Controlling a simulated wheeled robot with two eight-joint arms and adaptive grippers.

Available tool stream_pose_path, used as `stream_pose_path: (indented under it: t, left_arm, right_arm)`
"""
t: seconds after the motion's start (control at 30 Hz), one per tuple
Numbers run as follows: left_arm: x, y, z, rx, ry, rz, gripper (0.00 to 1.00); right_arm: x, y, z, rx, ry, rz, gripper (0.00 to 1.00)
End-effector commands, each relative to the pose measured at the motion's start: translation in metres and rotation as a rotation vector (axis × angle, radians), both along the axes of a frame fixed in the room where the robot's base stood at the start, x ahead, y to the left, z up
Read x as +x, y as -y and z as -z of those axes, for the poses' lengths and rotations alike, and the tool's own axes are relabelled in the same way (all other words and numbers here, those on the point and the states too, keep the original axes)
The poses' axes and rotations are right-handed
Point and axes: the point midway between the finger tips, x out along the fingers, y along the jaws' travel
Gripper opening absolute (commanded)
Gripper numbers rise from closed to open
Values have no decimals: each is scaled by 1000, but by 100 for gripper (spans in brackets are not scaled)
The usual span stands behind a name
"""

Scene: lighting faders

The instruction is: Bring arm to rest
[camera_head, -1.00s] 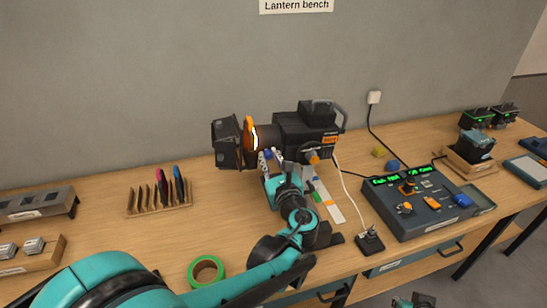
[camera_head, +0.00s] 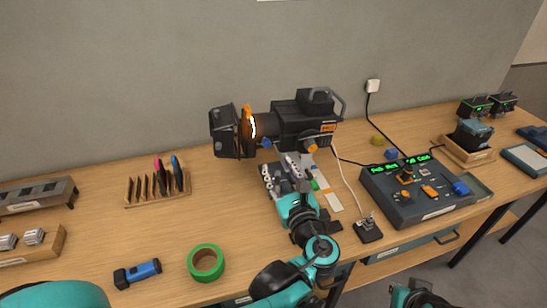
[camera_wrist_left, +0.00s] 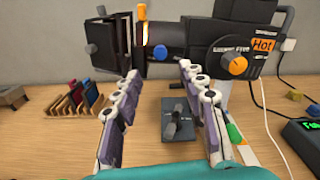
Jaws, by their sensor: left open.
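My left gripper (camera_head: 281,164) is open and empty, just in front of and below the black lantern (camera_head: 303,125). In the left wrist view its two fingers (camera_wrist_left: 158,76) stand apart, with the lantern's underside, a blue knob (camera_wrist_left: 160,52) and an orange knob (camera_wrist_left: 235,65) beyond them. A grey base plate with a dark post (camera_wrist_left: 175,122) shows between the fingers. My left arm reaches in low over the bench front. Part of my right arm's end (camera_head: 413,296) shows at the bottom edge; its fingers are not clear.
A fader console (camera_head: 425,205) with a lit green display and a small switch box (camera_head: 368,231) stand to the right. A rack of coloured gels (camera_head: 157,190), green tape (camera_head: 206,263) and a blue torch (camera_head: 138,273) are left. The bench between rack and lantern is clear.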

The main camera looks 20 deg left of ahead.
Motion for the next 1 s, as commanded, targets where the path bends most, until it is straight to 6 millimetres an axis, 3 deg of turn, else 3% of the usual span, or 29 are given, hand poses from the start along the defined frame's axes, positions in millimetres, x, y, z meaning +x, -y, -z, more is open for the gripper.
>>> stream_pose_path:
  t: [0.2,0.73,0.87,1.0]
  left_arm:
    - [-15,10,0,0,0,0,42]
    - [-17,4,4,-41,-2,-9,42]
    - [-26,-26,30,-302,-1,-66,42]
    - [-60,-65,81,-858,60,-245,42]
  right_arm:
    - [0,0,0,0,0,0,0]
    - [0,0,0,0,0,0,0]
    - [0,0,0,0,0,0,0]
    - [0,0,0,0,0,0,0]
